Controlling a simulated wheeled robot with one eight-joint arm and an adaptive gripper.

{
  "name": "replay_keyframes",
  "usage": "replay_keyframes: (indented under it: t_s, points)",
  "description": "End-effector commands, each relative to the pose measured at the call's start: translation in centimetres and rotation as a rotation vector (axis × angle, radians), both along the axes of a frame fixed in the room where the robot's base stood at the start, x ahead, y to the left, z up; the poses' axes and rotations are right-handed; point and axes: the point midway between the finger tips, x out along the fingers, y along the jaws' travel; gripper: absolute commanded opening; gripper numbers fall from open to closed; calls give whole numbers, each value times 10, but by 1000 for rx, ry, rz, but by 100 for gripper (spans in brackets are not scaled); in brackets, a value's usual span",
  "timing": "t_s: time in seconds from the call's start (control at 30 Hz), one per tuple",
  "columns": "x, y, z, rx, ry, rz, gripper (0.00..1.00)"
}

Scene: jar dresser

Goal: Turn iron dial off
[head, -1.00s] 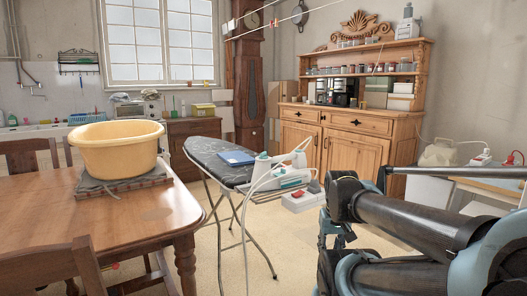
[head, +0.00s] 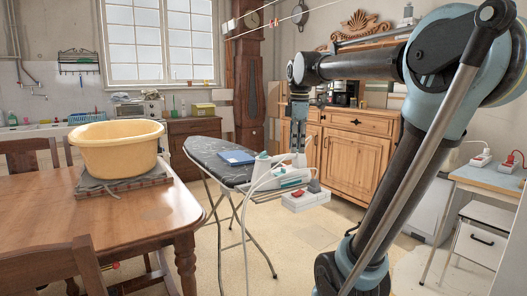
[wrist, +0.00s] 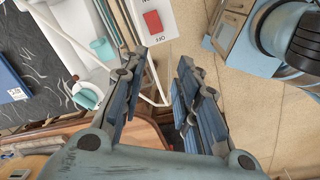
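The white and teal iron (head: 277,176) rests on the right end of the dark ironing board (head: 203,150). In the wrist view its white body (wrist: 75,22) lies left of the fingers, with a round teal and white part (wrist: 87,95) that may be the dial; I cannot tell for sure. A white box with a red rocker switch (wrist: 152,20) and the word OFF lies just beyond the fingertips. My gripper (head: 298,145) points down over the board's right end, close to the iron. In the wrist view my gripper (wrist: 163,62) is open and empty.
A blue book (head: 238,157) lies on the board. A white cord (head: 250,215) hangs in front of it. A wooden table with a yellow basin (head: 118,148) stands left, a dresser (head: 350,155) behind, and a small side table (head: 485,178) right. The floor between is clear.

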Motion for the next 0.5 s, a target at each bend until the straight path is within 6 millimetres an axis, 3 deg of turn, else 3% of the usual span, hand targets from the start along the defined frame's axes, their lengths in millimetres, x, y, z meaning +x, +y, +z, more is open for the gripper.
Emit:
replay_keyframes:
  t_s: [0.03,0.2,0.5]
  points:
    - [15,11,16,-8,6,97,29]
    - [54,46,61,-31,25,434,29]
    - [104,103,113,-54,52,937,29]
